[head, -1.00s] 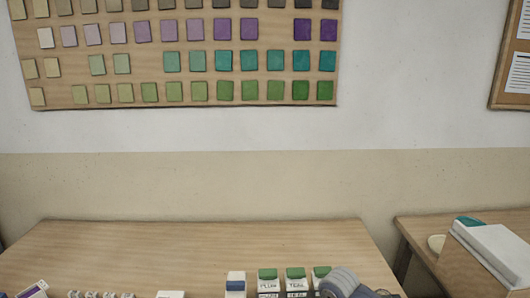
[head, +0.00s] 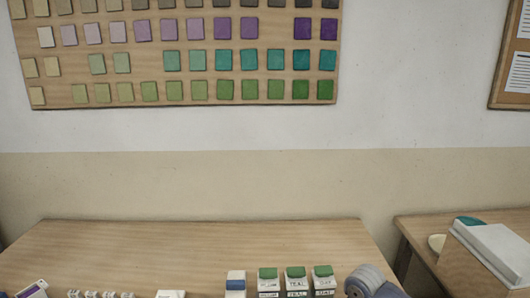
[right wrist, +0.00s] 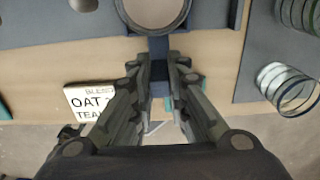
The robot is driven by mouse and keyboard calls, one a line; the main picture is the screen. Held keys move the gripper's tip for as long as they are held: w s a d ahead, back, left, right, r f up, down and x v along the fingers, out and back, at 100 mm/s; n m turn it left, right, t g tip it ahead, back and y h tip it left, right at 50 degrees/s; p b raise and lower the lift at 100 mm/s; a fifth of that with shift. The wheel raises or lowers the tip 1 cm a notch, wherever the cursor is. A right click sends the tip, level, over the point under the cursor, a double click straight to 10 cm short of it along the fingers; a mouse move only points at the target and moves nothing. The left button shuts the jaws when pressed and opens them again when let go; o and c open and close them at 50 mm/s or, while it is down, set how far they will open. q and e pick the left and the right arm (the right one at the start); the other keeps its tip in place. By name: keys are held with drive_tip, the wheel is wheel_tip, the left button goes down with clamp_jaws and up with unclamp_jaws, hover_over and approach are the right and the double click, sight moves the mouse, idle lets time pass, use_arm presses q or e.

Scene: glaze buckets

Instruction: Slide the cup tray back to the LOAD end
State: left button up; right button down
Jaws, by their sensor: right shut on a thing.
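The cup tray shows only in part at the top of the right wrist view, as a dark blue piece (right wrist: 205,15) around a round cup (right wrist: 155,10) with a brownish inside. A dark blue bar (right wrist: 158,48), seemingly the tray's handle, reaches down between my right fingertips. My right gripper (right wrist: 158,72) is shut on this bar. In the head view only my grey right arm (head: 370,282) shows at the bottom edge; its fingers and the tray are out of frame. My left gripper is not in view.
Several green-topped labelled boxes (head: 295,281) stand left of my right arm, beside a white and blue block (head: 235,284).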

drive_tip(key=shift+d, duration=1.95)
drive_tip(key=c, duration=1.6)
unclamp_jaws()
drive_tip(key=shift+c, duration=0.2)
wheel_tip(320, 180, up, 7)
drive_tip(key=p, duration=0.4)
